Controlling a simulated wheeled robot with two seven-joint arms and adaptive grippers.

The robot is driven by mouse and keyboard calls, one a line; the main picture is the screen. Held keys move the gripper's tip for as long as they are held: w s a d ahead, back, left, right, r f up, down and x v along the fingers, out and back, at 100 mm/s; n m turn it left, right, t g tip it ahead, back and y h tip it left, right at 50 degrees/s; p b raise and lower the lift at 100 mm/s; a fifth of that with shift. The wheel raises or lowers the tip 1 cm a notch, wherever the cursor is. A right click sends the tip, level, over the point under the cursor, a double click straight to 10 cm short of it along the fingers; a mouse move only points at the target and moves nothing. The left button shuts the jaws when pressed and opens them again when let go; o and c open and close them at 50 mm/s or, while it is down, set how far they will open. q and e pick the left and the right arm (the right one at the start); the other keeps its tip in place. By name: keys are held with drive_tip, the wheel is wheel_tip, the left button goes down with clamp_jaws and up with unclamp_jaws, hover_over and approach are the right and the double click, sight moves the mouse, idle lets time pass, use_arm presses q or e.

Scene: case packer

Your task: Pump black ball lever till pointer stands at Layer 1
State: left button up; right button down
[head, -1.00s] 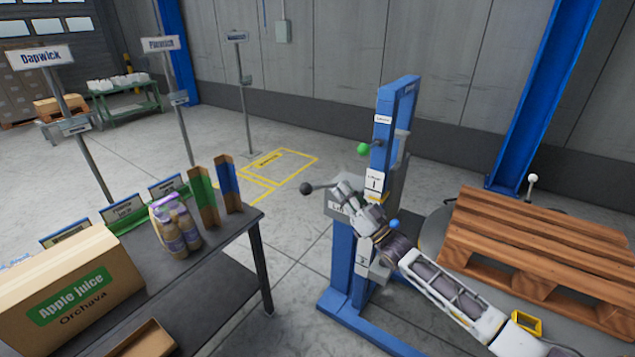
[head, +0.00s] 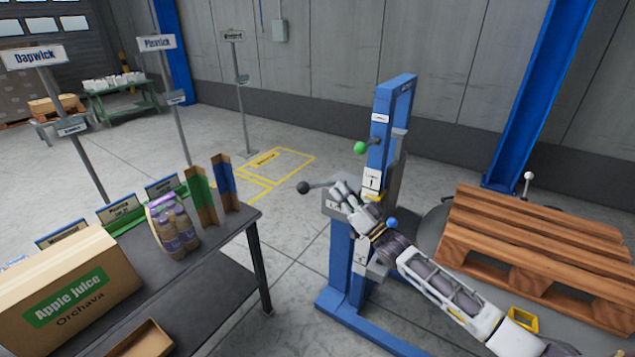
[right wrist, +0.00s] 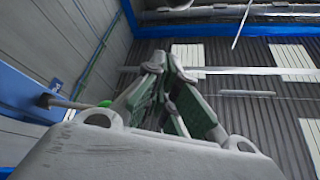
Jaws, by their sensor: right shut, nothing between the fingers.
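The black ball lever (head: 304,187) sticks out to the left from the blue lift column (head: 380,140) in the head view. My right gripper (head: 340,188) is shut and empty, with its fingertips just right of the black ball, close to the lever's rod; I cannot tell whether they touch. A Layer label (head: 372,180) is on the column above my gripper. The pointer's exact reading is too small to tell. In the right wrist view my right fingers (right wrist: 165,70) are together and point upward. My left gripper is not in view.
A green ball (head: 360,147) and a blue ball (head: 392,223) also stick out from the column. A wooden pallet (head: 540,235) lies at right.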

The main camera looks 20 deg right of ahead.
drive_tip(key=shift+w+r, duration=0.1)
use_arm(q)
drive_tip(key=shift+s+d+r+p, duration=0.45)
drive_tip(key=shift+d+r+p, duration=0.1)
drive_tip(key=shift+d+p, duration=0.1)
use_arm(e)
drive_tip(key=w+a, duration=0.5)
drive_tip(key=w, duration=0.2)
drive_tip(key=shift+w+a+r, duration=0.2)
drive_tip(key=shift+a+r, duration=0.05)
drive_tip(key=shift+a, duration=0.05)
idle(0.4)
